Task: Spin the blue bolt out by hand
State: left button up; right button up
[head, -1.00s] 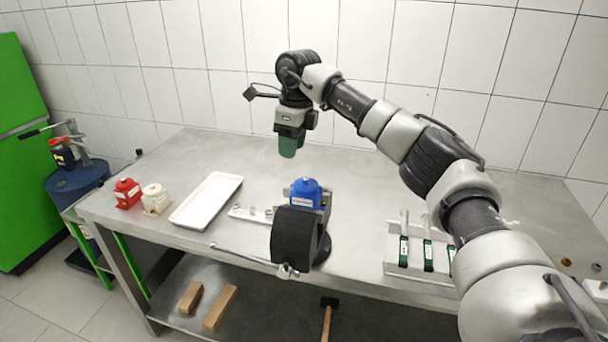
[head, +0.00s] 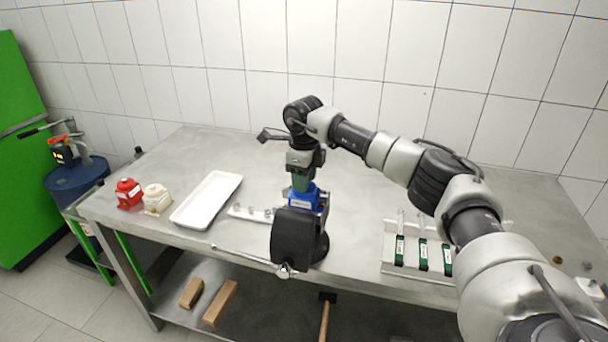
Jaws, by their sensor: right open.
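The blue pump (head: 318,200) sits upright in the black vise (head: 293,238) at the table's front edge. My right gripper (head: 302,184) points straight down, with its green fingers at the top of the blue pump. The gripper is open. Its fingers cover the pump's top, so the blue bolt cannot be made out, and I cannot tell whether the fingers touch it. My left gripper is out of view.
Small metal parts lie beside the vise. A rack with green-labelled tools (head: 423,257) stands right. The table behind is clear.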

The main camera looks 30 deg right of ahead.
grip_shut()
